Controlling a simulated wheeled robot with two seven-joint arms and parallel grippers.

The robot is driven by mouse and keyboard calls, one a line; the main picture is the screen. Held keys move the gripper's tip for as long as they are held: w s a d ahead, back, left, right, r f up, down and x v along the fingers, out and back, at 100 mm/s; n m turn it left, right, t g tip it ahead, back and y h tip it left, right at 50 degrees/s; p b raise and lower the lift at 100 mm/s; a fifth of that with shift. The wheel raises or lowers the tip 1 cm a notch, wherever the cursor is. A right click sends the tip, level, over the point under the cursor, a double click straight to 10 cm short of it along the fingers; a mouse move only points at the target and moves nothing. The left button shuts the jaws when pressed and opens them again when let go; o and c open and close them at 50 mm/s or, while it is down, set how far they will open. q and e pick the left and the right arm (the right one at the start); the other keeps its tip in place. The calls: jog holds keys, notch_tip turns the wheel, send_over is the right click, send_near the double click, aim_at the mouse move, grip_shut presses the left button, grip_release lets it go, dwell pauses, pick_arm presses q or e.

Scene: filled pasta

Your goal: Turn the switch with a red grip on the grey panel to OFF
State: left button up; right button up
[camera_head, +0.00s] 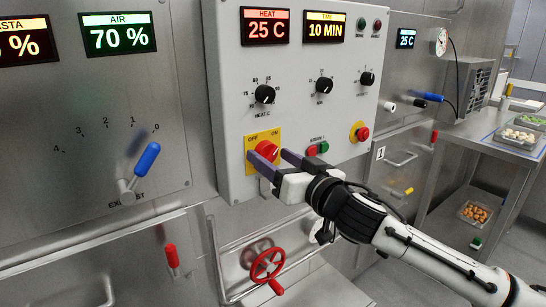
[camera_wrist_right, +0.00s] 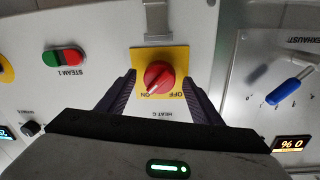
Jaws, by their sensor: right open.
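The switch with a red grip (camera_head: 267,151) sits on a yellow plate (camera_head: 251,138) low on the grey panel (camera_head: 226,96). The plate is marked OFF at left and ON at right. In the right wrist view, which is upside down, the red grip (camera_wrist_right: 158,77) points toward ON. My right gripper (camera_head: 277,161) is open in front of the switch. In the wrist view its fingers (camera_wrist_right: 160,84) stand on either side of the red grip, with a gap on each side. The right finger partly hides the plate's lower part in the head view. My left gripper is not in view.
A green and red STEAM 1 button pair (camera_head: 317,149) is close right of the gripper. A yellow-ringed red button (camera_head: 361,132) is farther right. Black knobs (camera_head: 265,94) sit above. A blue lever (camera_head: 147,157) is at left, and a red handwheel (camera_head: 267,264) below.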

jog(key=shift+w+a, duration=0.15)
jog(key=shift+w, duration=0.05)
jog(key=c, duration=1.1)
jog(key=shift+o, duration=0.2)
